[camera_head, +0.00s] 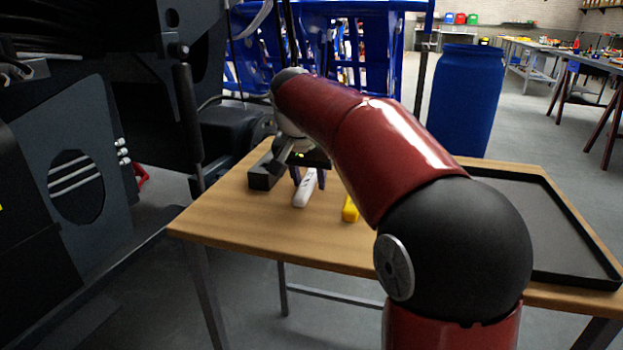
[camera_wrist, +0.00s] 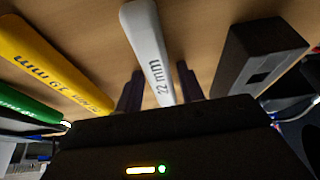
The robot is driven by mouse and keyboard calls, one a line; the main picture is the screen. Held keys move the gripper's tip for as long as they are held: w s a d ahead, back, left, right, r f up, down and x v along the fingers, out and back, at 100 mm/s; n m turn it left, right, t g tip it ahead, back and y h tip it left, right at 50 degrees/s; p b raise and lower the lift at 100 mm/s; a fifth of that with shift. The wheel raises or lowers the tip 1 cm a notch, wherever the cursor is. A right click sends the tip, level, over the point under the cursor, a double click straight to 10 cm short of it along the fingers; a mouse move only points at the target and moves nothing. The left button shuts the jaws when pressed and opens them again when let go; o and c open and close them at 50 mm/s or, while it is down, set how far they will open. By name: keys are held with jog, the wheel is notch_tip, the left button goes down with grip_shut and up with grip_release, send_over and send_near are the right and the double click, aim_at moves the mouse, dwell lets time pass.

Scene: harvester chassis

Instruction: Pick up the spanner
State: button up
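A white spanner (camera_head: 304,190) marked 22 mm lies on the wooden table (camera_head: 235,210), partly hidden by my gripper in the head view. In the wrist view, the white spanner (camera_wrist: 147,45) runs between the two fingers of my gripper (camera_wrist: 159,78). The fingers stand apart, with a gap showing on each side of the spanner. Whether the fingertips reach down to its level is hard to tell. A yellow spanner (camera_wrist: 50,62), marked 19 mm, lies to the left; it also shows in the head view (camera_head: 349,209). A green spanner (camera_wrist: 25,104) is further left.
A dark block (camera_wrist: 258,52) lies right of the white spanner; the head view shows it too (camera_head: 264,178). A black tray (camera_head: 585,270) covers the table's right side. Dark machinery (camera_head: 70,190) stands left. A blue barrel (camera_head: 466,100) and blue crate (camera_head: 255,60) stand behind.

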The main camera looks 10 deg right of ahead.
grip_shut()
notch_tip(320, 180, up, 20)
jog(key=p, duration=0.3)
dwell(0.4)
jog(key=shift+r, duration=0.1)
jog(key=shift+c, duration=1.8)
grip_release()
grip_shut()
